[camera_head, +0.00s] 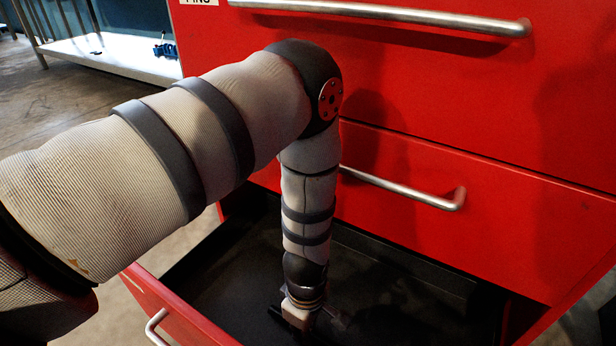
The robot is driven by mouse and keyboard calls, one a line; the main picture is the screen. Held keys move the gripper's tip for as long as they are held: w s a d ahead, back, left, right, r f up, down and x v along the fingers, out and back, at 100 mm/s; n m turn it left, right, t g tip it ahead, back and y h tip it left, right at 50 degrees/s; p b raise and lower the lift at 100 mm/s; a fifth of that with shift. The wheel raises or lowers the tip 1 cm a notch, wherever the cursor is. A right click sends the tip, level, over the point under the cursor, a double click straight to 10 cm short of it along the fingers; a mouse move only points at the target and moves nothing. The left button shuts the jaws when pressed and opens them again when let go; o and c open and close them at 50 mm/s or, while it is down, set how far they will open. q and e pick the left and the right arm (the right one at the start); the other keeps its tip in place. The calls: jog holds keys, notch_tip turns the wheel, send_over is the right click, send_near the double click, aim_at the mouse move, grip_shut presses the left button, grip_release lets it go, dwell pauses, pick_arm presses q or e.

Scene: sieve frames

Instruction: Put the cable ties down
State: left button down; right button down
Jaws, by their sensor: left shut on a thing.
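My left arm comes in from the left, bends at the elbow and reaches down into an open drawer (390,270) of the red cabinet. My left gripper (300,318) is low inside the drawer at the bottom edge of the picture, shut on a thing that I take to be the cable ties. The cable ties cannot be made out, as the gripper and the dark interior hide them. Whether they touch the drawer floor I cannot tell. My right gripper is not in view.
The drawer's red front (165,300) with its handle (155,328) is at the lower left. Closed drawers with metal handles (400,14) stand behind my arm. The visible drawer floor looks mostly bare. A pale shelf (115,55) with a small blue object (165,50) is at the back left.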

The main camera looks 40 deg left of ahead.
pick_arm(q)
jog(key=shift+f, duration=0.1)
jog(key=c, duration=1.5)
grip_release()
jog(key=shift+f, duration=0.1)
